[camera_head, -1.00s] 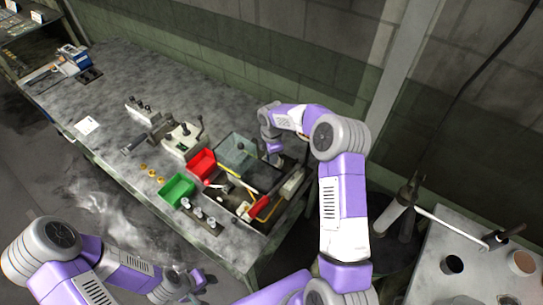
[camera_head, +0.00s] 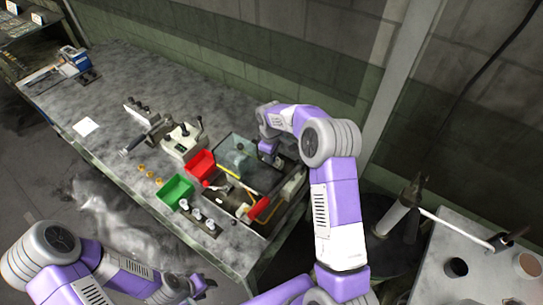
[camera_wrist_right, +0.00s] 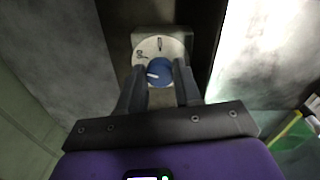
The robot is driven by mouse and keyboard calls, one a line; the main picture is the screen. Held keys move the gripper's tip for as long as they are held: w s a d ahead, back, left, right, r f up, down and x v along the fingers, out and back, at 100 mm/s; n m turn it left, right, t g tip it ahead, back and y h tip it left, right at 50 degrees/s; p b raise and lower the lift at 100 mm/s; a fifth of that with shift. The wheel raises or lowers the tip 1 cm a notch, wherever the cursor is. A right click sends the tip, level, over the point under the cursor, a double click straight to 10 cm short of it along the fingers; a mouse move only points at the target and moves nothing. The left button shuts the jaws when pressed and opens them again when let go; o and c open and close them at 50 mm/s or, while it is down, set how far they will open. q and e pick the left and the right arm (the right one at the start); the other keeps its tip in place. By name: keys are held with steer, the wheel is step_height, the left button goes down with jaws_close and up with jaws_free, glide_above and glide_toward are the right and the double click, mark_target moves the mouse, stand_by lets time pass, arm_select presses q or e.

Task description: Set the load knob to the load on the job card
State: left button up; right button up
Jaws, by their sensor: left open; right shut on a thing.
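The load knob is a round blue knob (camera_wrist_right: 160,73) with a white pointer line, on a pale dial plate (camera_wrist_right: 160,45) in the right wrist view. The pointer line lies toward the left. A dark upright mark shows at the top of the dial, and its small markings are unreadable. My right gripper (camera_wrist_right: 160,80) is shut on the knob, one finger on each side. In the head view my right gripper (camera_head: 268,158) is at the clear-covered machine, and the knob cannot be made out. My left gripper (camera_head: 198,285) is open and empty, low in front of the bench. A white card (camera_head: 86,126) lies on the bench, its text unreadable.
A red bin (camera_head: 201,164) and a green bin (camera_head: 175,190) stand left of the machine. A bench device with a lever (camera_head: 182,140) stands behind them. A yellow bar (camera_head: 228,172) and a red-handled part (camera_head: 260,207) are close to the machine.

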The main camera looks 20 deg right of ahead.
steer(key=shift+m, duration=0.4)
steer(key=o, duration=1)
steer(key=shift+o, duration=0.2)
